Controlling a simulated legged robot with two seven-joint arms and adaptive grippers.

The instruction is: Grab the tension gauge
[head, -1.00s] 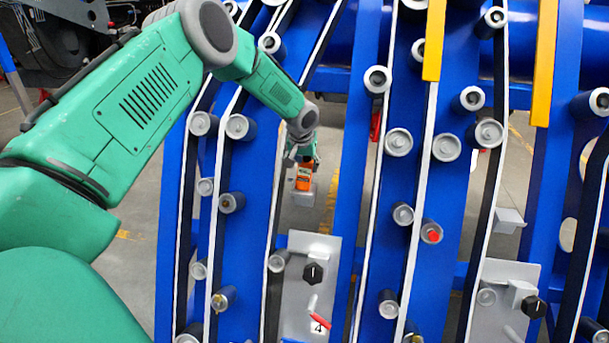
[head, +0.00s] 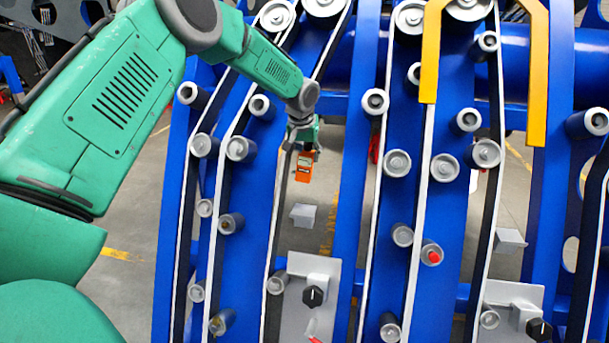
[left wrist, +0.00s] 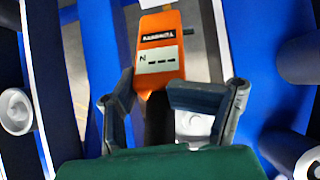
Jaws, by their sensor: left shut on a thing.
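The tension gauge (left wrist: 165,50) is an orange handheld device with a light display panel. In the left wrist view it stands between the fingers of my left gripper (left wrist: 172,98), which is shut on its lower part. In the head view the gauge (head: 304,167) shows small and orange below the left gripper (head: 305,145), in the gap between two blue frame members. It hangs above a small grey bracket (head: 303,215) and appears clear of it. The fingers are partly hidden in the head view. My right gripper is not in view.
Blue chassis beams (head: 345,200) with grey rollers (head: 397,163) and belts stand close on both sides of the left gripper. Yellow bars (head: 538,90) hang at the upper right. A grey plate with a black knob (head: 313,296) is below the gauge.

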